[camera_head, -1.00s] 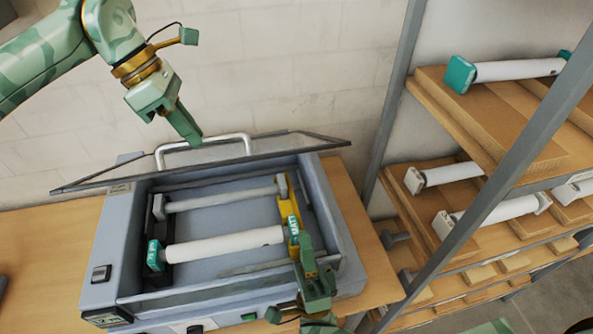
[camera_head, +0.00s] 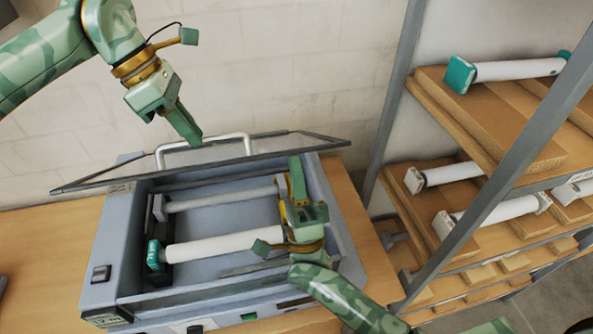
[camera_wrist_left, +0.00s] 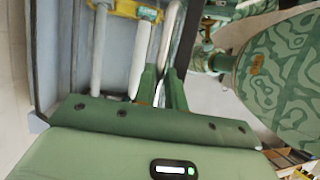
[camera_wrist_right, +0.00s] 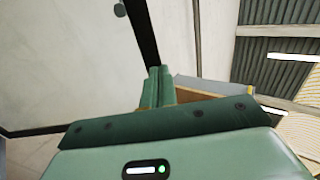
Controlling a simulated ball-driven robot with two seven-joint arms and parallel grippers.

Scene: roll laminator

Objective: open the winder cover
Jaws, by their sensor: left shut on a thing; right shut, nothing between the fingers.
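The winder cover (camera_head: 275,148) is a clear panel with a dark frame, raised and tilted up along the back of the grey machine. Its silver bar handle (camera_head: 205,148) faces me. My left gripper (camera_head: 196,138) is shut on the handle near its middle; the left wrist view also shows the handle (camera_wrist_left: 168,30) running to the fingers. My right gripper (camera_head: 296,165) is shut and empty, over the machine's right side with its fingers towards the cover.
The grey laminator housing (camera_head: 340,230) stands on a wooden table (camera_head: 45,235). A second, grey bar (camera_head: 220,200) lies behind the white roll. A metal-framed shelf (camera_head: 490,175) with spare rolls stands close on the right. A wall is behind the cover.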

